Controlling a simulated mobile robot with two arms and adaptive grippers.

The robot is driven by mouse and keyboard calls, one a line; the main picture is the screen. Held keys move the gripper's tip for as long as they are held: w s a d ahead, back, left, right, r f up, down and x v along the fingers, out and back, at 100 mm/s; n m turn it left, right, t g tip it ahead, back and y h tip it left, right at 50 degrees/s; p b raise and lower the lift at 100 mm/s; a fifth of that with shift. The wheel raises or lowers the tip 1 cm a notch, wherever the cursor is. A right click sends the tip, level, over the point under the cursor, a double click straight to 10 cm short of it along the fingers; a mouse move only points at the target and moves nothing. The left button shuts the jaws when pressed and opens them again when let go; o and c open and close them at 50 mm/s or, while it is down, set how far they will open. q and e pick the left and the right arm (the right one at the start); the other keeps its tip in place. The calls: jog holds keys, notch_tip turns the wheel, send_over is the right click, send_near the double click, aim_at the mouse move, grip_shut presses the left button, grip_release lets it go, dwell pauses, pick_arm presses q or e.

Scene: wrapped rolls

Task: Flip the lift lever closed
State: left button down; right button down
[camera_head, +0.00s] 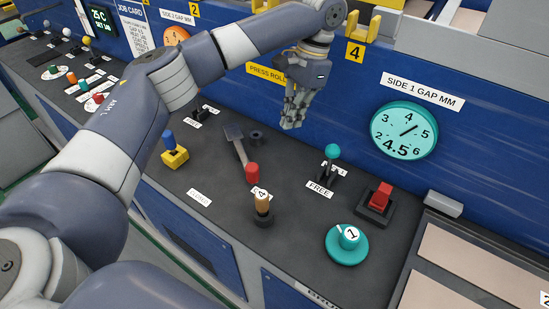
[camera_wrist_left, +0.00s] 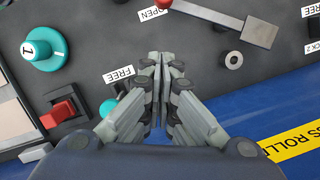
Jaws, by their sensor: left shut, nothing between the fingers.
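The lift lever (camera_head: 240,150) is a flat grey bar with a red knob (camera_head: 252,172) on its near end, lying across the dark console top. In the left wrist view the grey bar (camera_wrist_left: 210,17) runs along the top edge, its red knob cut off beside an OPEN label (camera_wrist_left: 151,11). Another label (camera_head: 200,198), too small to read surely, lies to the knob's left. My left gripper (camera_head: 291,120) is shut and empty, above the console to the right of the lever and apart from it. Its closed fingers (camera_wrist_left: 158,62) point toward the console. My right gripper is not in view.
A short dark post (camera_head: 256,138) stands beside the bar. A wooden-handled lever (camera_head: 263,205) stands near the red knob. A teal-knobbed lever (camera_head: 332,152), red switch (camera_head: 380,196) and teal dial (camera_head: 347,243) are to the right; a yellow-based blue lever (camera_head: 174,155) is left.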

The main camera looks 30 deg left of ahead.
pick_arm(q)
jog(key=s+a+f+p, duration=0.3)
jog(key=s+f, duration=0.2)
jog(key=f, duration=0.5)
jog(key=shift+s+a+p, duration=0.15)
jog(key=shift+s+p, duration=0.05)
jog(key=shift+p, duration=0.2)
dwell(0.5)
